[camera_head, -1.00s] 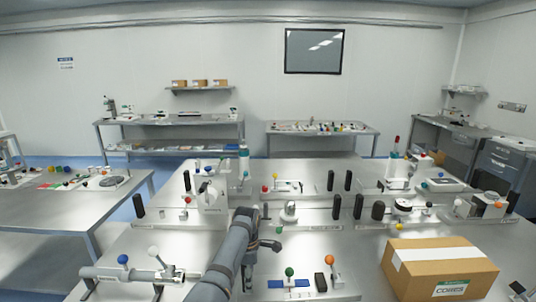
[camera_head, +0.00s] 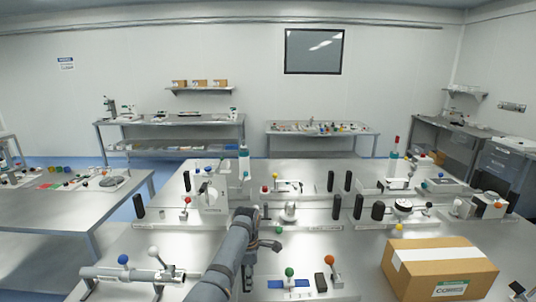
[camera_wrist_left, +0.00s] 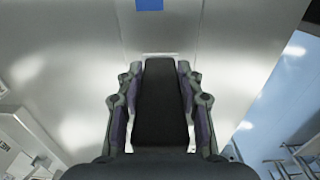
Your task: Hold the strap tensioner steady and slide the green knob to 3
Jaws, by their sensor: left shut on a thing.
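A green ball knob (camera_head: 289,272) stands on a short stem above a front plate with blue patches (camera_head: 276,284). I cannot tell for sure which fixture is the strap tensioner. My left gripper (camera_head: 267,244) is left of and behind the green knob, apart from it. In the left wrist view its fingers (camera_wrist_left: 160,105) are shut on a black block (camera_wrist_left: 163,90), one finger along each side. My right gripper is not in view.
An orange ball lever (camera_head: 330,260) and a black block (camera_head: 320,282) stand right of the green knob. A cardboard box (camera_head: 438,268) is farther right. A pipe fixture with blue and white knobs (camera_head: 125,273) is at left. Several fixtures with black upright pads stand behind.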

